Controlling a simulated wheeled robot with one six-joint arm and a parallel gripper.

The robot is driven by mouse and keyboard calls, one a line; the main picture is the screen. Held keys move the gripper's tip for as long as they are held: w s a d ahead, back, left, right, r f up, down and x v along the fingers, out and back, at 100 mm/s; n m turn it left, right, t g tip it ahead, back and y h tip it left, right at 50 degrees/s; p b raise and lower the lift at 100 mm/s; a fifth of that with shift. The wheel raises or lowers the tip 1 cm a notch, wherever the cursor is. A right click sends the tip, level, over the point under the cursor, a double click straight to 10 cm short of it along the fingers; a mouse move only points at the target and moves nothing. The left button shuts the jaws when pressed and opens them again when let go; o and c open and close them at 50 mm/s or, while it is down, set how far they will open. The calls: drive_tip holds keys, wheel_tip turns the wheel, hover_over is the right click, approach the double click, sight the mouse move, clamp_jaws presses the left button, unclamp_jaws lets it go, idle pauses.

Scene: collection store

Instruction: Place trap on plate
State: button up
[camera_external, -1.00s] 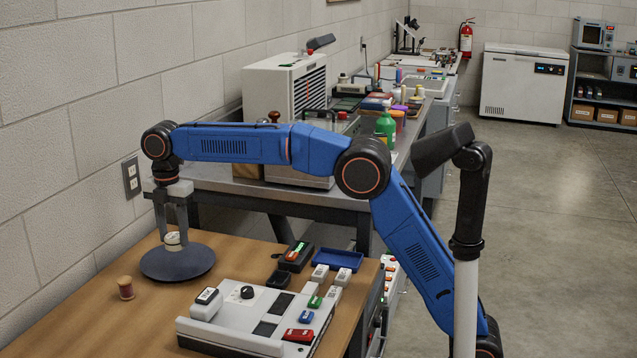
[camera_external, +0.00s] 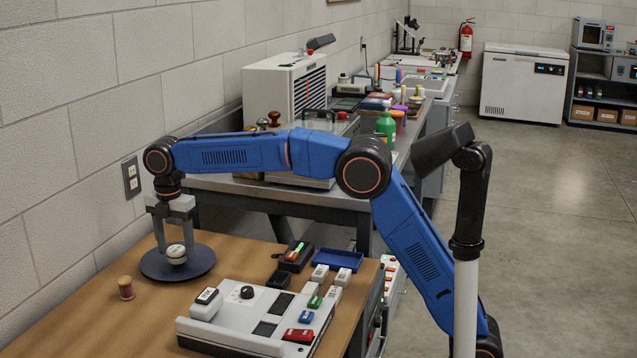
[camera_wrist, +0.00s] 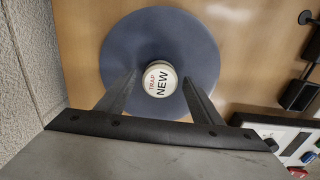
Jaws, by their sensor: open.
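The trap (camera_external: 177,254) is a small round cream-white piece, and its top reads "TRAP NEW" in the wrist view (camera_wrist: 158,80). It rests on the dark blue-grey round plate (camera_external: 152,268), near the plate's middle. The plate lies on the wooden table and also shows in the wrist view (camera_wrist: 118,50). My gripper (camera_external: 175,247) is open above the plate. In the wrist view its two fingers (camera_wrist: 158,82) stand apart on either side of the trap, with visible gaps, and neither appears to touch it.
A reddish spool (camera_external: 125,288) stands left of the plate. A white device (camera_external: 250,325) with switches sits at the front right. Small boxes and a blue tray (camera_external: 337,259) lie behind it. The wall (camera_external: 60,190) is close on the left. Bare table lies between plate and device.

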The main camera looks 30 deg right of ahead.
sight(175, 249)
wheel_tip(175, 249, up, 12)
drive_tip(key=shift+r, duration=0.15)
idle(0.5)
idle(0.3)
